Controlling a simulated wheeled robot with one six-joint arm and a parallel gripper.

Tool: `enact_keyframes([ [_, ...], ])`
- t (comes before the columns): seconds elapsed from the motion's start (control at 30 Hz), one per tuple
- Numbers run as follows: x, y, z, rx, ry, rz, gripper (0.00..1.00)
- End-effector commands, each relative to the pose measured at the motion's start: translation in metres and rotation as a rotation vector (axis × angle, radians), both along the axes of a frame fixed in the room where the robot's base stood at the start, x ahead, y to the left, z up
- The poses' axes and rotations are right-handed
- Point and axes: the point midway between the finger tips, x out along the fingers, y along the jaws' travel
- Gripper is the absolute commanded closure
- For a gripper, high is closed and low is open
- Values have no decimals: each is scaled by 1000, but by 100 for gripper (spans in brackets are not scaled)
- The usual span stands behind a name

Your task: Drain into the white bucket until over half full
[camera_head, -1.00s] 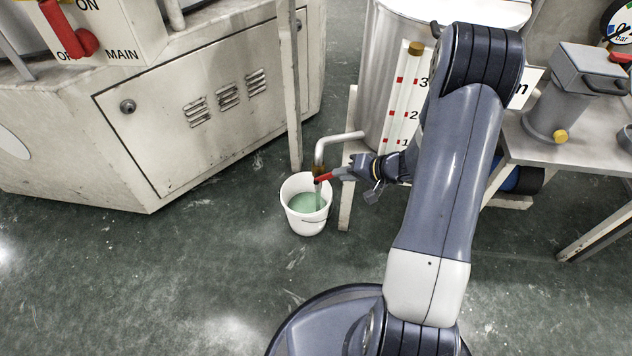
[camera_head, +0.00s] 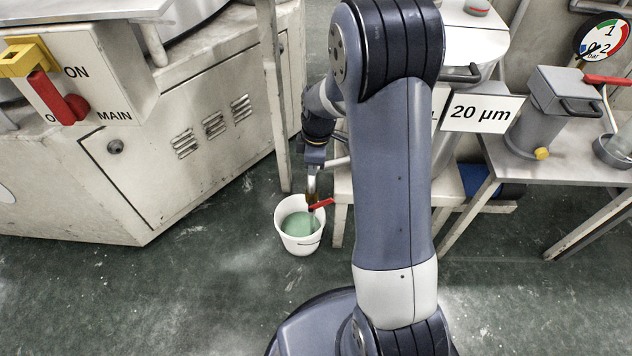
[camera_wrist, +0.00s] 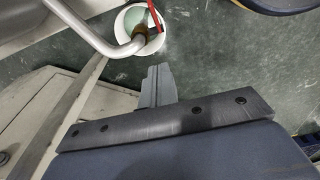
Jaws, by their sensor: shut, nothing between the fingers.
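The white bucket (camera_head: 299,245) stands upright on the floor below the outlet pipe, with pale green liquid (camera_head: 299,225) inside. It also shows at the top of the wrist view (camera_wrist: 124,43). The red tap lever (camera_head: 322,203) sits at the brass tap above the bucket and sticks out sideways; it also shows in the wrist view (camera_wrist: 155,14). I cannot clearly tell whether liquid is running. My gripper (camera_head: 313,166) is just above the tap, shut and empty; its closed fingers show in the wrist view (camera_wrist: 158,72), apart from the lever. My arm hides the tank's level gauge.
A machine cabinet (camera_head: 170,190) with a red MAIN switch (camera_head: 58,98) stands at the left. The tank (camera_head: 452,110) stands behind my arm, beside a "20 µm" sign (camera_head: 482,113). A side table (camera_head: 565,168) holds a grey container (camera_head: 545,110). Open floor lies in front.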

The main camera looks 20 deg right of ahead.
Motion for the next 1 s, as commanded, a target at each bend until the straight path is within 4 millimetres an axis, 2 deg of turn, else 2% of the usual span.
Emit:
enact_keyframes([
  [0.17,0,2,-29,0,5,0,100],
  [0.4,1,6,-82,1,6,-1,100],
  [0.53,1,6,-106,2,5,-4,100],
  [0.7,-4,-10,-122,1,4,-6,100],
  [1.0,-6,-17,-128,1,2,-3,100],
])
